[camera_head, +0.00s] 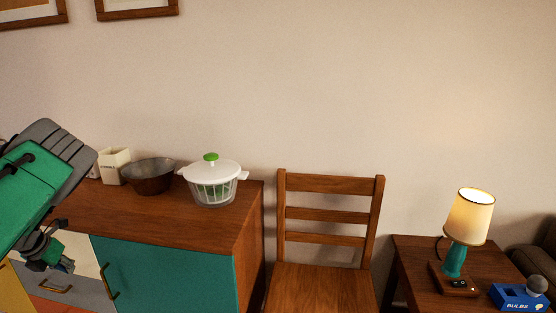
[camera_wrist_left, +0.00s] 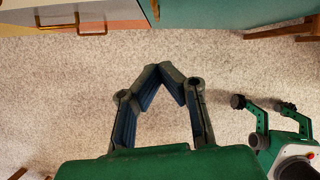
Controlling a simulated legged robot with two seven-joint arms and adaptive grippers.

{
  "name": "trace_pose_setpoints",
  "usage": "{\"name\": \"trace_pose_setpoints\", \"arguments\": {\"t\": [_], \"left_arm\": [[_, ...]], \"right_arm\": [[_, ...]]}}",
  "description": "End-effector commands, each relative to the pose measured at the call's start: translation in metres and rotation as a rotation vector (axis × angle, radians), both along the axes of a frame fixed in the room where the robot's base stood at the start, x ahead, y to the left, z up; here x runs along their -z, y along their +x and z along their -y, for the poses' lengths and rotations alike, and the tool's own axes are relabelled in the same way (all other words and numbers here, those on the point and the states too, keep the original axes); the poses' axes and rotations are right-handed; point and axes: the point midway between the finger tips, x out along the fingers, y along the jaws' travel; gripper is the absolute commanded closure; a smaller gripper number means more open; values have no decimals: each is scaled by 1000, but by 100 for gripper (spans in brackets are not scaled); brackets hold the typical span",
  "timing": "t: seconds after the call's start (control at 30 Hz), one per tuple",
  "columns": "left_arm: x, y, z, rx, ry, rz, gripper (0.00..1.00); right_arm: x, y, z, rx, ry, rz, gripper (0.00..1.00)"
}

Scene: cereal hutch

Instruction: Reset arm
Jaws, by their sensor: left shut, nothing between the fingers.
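My left arm comes in from the left edge in the head view. Its gripper (camera_head: 62,264) hangs low in front of the cabinet's drawers, small and partly dark there. In the left wrist view the left gripper (camera_wrist_left: 160,70) has its fingertips together, with nothing between them, above the pale speckled carpet (camera_wrist_left: 50,110). No object is held. My right gripper does not show clearly in either view.
A wooden cabinet (camera_head: 245,225) with a teal door bears a white canister (camera_head: 114,167), a dark bowl (camera_head: 149,178) and a salad spinner (camera_head: 212,183). A wooden chair (camera_head: 325,240) stands beside it. A side table (camera_head: 410,250) holds a lit lamp (camera_head: 469,217) and a bulbs box (camera_head: 518,298).

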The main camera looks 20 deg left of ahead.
Motion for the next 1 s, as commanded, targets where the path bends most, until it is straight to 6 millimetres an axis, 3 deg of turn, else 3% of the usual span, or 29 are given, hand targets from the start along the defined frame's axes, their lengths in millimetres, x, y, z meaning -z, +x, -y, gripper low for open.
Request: {"name": "trace_pose_setpoints", "arguments": {"t": [0.17, 0.27, 0.37, 0.47, 0.6, 0.7, 0.8, 0.9, 1.0], "left_arm": [[49, 15, 94, -460, -290, 116, 100], [79, 9, 166, -831, -499, 143, 100], [102, -12, 237, -1208, -667, 125, 100], [119, -47, 303, -1578, -773, 80, 100], [127, -115, 381, -2061, -802, 13, 100], [123, -162, 419, -2331, -757, -8, 100], [116, -198, 441, -2520, -695, -2, 100], [111, -220, 453, -2626, -650, 11, 100], [108, -228, 456, -2665, -633, 19, 100]], "right_arm": [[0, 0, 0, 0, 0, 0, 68], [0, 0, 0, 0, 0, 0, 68], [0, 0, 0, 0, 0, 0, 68], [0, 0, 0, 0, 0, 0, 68], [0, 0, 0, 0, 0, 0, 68], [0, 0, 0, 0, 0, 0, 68], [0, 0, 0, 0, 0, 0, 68], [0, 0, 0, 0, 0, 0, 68], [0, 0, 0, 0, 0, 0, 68]]}}
